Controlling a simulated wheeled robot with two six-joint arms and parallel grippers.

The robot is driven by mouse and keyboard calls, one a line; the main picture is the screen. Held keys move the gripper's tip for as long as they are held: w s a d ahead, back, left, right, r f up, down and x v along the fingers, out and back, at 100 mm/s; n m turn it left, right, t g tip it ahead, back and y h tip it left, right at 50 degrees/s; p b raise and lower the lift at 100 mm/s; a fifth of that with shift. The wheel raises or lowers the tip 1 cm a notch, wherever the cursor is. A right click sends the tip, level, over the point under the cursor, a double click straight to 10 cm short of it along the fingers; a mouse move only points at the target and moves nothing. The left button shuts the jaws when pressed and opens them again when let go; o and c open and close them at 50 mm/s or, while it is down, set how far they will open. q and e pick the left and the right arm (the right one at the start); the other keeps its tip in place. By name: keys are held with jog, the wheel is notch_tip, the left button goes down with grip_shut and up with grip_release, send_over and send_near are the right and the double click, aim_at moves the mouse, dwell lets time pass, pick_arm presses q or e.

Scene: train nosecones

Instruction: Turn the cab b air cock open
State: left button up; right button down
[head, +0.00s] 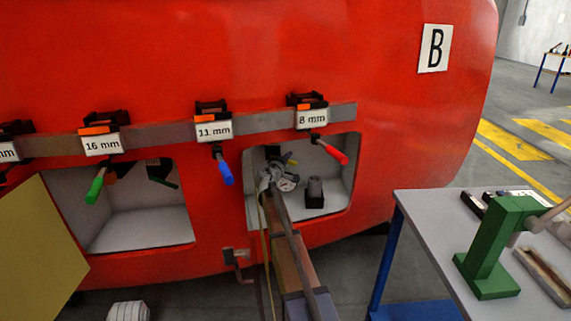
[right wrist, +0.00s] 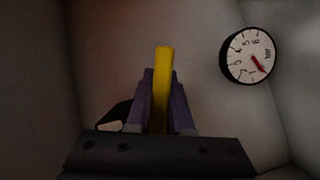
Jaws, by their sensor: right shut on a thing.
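The air cock's yellow handle (right wrist: 162,75) stands upright between the fingers of my right gripper (right wrist: 160,105) in the right wrist view. The gripper is shut on it. In the head view my right gripper (head: 270,180) is inside the right recess of the red nosecone (head: 330,60), below the 8 mm label. A bit of yellow (head: 291,162) shows just past it. A round pressure gauge (right wrist: 250,56) with a red needle is on the recess wall, right of the handle. The cock's body is hidden. My left gripper is not in view.
A white B sign (head: 435,48) is on the nosecone. Tools with green, blue and red handles hang from a rail (head: 160,134) above the recesses. A dark block (head: 315,193) stands in the right recess. A table (head: 420,225) with a green stand (head: 493,250) is at right.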

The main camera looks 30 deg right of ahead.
jog(key=shift+s+d+r+n+t+h+b, duration=0.15)
jog(key=shift+r+n+h, duration=0.3)
jog(key=shift+n, duration=0.4)
jog(key=shift+w+a+r+n+t+h+b, duration=0.15)
jog(key=shift+r+n+h, duration=0.1)
jog(key=shift+r+n, duration=0.45)
jog(key=shift+s+d+f+n, duration=0.1)
jog(key=shift+n, duration=0.15)
jog(key=c, duration=0.8)
grip_release()
